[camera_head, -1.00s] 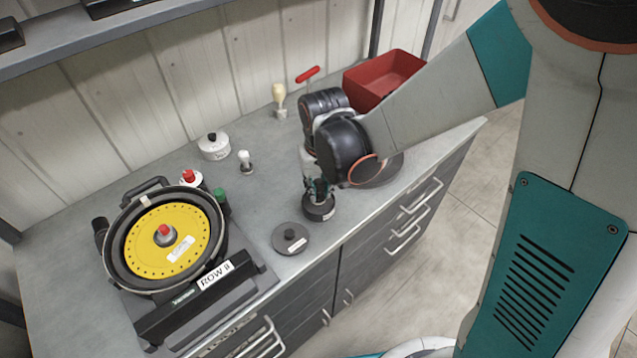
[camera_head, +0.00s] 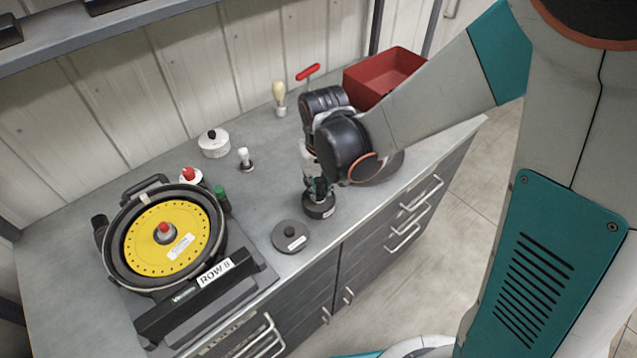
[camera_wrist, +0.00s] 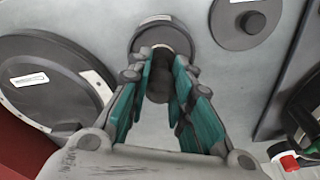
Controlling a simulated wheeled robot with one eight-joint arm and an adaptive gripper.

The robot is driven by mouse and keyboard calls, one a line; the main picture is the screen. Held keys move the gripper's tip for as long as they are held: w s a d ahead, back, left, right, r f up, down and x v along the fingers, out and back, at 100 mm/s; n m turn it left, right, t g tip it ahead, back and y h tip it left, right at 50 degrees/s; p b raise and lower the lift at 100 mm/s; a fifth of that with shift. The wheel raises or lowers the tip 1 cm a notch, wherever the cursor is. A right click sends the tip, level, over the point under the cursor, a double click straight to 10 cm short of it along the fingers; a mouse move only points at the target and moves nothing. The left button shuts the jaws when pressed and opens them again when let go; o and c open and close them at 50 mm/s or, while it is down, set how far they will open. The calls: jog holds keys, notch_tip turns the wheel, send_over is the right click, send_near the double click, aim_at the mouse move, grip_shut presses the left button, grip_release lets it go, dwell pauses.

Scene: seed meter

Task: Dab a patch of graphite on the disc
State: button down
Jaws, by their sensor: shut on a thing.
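The yellow disc (camera_head: 145,247) with a ring of holes sits in the black round meter housing at the left of the bench. A red-topped hub is at its middle and a white label lies on it. My gripper (camera_head: 318,186) is over a small dark round pot (camera_head: 320,210) near the bench's front edge. In the wrist view, my gripper (camera_wrist: 160,85) is shut on a dark, rounded handle (camera_wrist: 159,89) between its teal pads. The pot (camera_wrist: 140,40) is directly beyond the handle. The handle's lower end and the pot's contents are hidden.
A dark knobbed lid (camera_head: 290,240) lies beside the pot. A red bin (camera_head: 385,75) is behind my arm. A large dark round item (camera_wrist: 45,85) lies close by.

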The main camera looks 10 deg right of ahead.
aim_at(318, 178)
jog(key=shift+f+b, duration=0.4)
jog(key=shift+b, duration=0.05)
dwell(1.4)
jog(key=shift+r+p, duration=2.55)
jog(key=shift+r, duration=1)
